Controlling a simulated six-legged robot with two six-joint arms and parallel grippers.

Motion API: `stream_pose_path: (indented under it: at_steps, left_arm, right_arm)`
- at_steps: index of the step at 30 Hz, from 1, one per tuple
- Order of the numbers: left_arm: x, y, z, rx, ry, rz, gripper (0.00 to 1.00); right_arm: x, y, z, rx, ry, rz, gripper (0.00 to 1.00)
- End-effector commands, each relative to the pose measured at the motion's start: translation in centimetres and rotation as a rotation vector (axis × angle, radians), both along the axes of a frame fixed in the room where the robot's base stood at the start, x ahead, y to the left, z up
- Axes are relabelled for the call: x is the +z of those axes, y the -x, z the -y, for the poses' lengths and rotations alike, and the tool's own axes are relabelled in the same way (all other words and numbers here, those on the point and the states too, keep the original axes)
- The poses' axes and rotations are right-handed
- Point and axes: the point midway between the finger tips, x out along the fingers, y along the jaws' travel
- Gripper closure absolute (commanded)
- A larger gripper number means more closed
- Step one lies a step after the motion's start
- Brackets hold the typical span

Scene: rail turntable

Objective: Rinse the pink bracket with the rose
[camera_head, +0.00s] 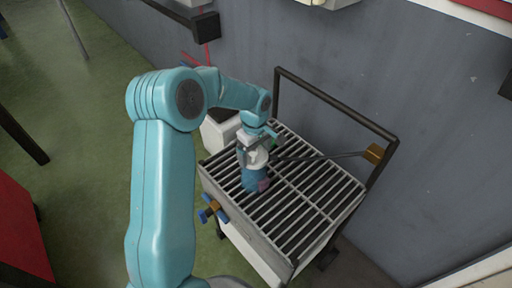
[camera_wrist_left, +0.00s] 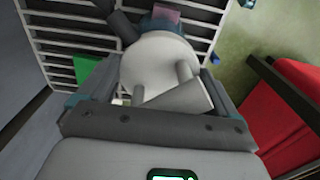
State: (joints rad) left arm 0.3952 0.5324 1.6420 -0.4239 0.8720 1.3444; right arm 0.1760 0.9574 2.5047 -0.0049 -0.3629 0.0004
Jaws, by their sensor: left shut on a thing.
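My left gripper (camera_head: 258,152) is over the slatted grate, shut on the pale rose (camera_wrist_left: 155,65). In the left wrist view the rose sits between the fingers, with a dark pipe joining it at the upper left. Below the rose in the head view is a blue, cylinder-like shape; I cannot tell whether it is part of the rose or water. The pink bracket (camera_head: 264,184) lies low on the grate beside the blue shape, mostly hidden. A pink patch of the bracket (camera_wrist_left: 166,12) also shows beyond the rose in the wrist view. My right gripper is not in view.
The slatted grate (camera_head: 318,190) tops a pale basin with a dark upright frame (camera_head: 335,103) behind it. A dark pipe with a brass block (camera_head: 374,153) crosses it. Blue-handled taps (camera_head: 211,210) are at its left front. A green thing (camera_wrist_left: 88,68) lies near the rose.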

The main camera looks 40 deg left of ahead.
Motion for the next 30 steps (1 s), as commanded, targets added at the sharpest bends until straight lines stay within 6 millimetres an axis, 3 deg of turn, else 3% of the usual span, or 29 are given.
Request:
stream_pose_path:
  at_steps: [13, 30]
  left_arm:
    - [0.0, -0.2, 0.3, -0.009, -0.001, 0.001, 0.53]
    - [0.0, 0.0, 2.9, -0.010, -0.001, 0.001, 0.53]
  right_arm:
    - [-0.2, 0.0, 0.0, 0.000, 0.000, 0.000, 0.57]
    - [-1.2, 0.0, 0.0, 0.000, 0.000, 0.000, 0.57]
